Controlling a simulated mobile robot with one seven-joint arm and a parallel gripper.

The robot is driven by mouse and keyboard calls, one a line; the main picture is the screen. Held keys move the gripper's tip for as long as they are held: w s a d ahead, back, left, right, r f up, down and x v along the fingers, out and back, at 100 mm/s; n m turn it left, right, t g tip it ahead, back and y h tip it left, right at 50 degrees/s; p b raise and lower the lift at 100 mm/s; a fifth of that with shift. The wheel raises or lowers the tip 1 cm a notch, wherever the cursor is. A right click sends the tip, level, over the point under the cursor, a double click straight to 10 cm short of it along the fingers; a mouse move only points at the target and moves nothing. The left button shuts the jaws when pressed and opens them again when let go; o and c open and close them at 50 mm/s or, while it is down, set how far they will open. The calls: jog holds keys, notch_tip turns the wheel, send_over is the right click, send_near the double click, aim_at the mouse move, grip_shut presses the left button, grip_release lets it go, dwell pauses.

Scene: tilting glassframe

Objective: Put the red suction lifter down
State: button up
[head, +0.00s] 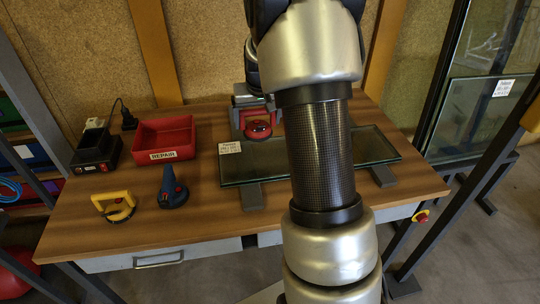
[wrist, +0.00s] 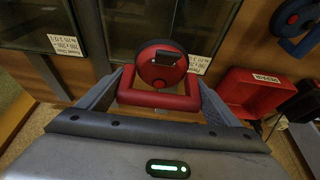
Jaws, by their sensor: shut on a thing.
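The red suction lifter (head: 257,129) has a round red cup and a red handle. My gripper (head: 254,102) is shut on its handle, above the far left part of the glass pane (head: 310,153) on the workbench. In the wrist view the lifter's cup (wrist: 161,66) lies just beyond the handle, and my gripper (wrist: 158,97) has one finger at each side of the handle. I cannot tell whether the cup touches the glass. My arm hides part of the pane in the head view.
The pane rests on grey supports (head: 252,197). Left of it are a red REPAIR bin (head: 164,137), a blue lifter (head: 172,188), a yellow lifter (head: 115,206) and a black device (head: 96,152). The bench (head: 215,222) is bare at front. More glass (head: 478,115) stands at right.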

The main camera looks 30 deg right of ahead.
jog(key=shift+d, duration=0.15)
notch_tip(320, 180, down, 10)
jog(key=shift+r+b, duration=0.1)
jog(key=shift+b, duration=0.6)
